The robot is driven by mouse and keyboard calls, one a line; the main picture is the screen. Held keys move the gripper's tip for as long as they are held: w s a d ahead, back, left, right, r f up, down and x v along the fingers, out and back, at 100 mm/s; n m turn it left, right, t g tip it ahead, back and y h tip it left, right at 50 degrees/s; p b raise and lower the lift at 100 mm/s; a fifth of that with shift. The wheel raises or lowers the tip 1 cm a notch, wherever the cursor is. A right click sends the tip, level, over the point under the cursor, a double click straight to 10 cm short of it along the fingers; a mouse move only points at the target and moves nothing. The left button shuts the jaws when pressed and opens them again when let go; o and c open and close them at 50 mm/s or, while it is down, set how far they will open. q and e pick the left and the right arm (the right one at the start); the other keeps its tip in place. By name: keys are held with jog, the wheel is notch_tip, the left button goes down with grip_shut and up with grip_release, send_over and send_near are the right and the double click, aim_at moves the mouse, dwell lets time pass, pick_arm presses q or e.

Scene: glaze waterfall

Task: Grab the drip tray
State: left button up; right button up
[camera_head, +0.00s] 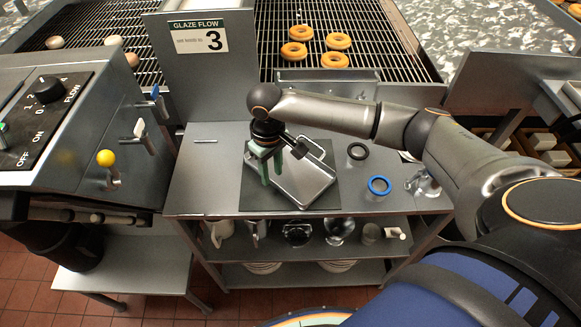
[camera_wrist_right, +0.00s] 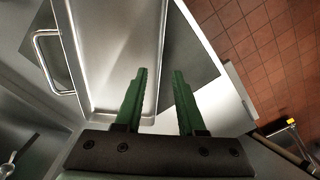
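The drip tray (camera_head: 308,183) is a shallow metal tray with a loop handle (camera_head: 312,147), lying on a dark mat on the steel cart top. It also shows in the right wrist view (camera_wrist_right: 112,45), with its handle (camera_wrist_right: 42,62) at the left. My right gripper (camera_head: 268,174) has green fingers and is open, pointing down at the tray's left side. In the right wrist view the open fingers (camera_wrist_right: 157,75) appear on either side of the tray's rim; I cannot tell how far above it they are. No contact is clear. My left gripper is not in view.
Lower shelves (camera_head: 290,272) hold jugs and bowls. A control box (camera_head: 50,105) with levers stands left. Behind are a sign (camera_head: 201,40) and a rack with doughnuts (camera_head: 293,50).

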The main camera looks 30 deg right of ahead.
jog(key=shift+f, duration=1.4)
jog(key=shift+c, duration=0.4)
grip_shut()
jog(key=shift+r, duration=0.1)
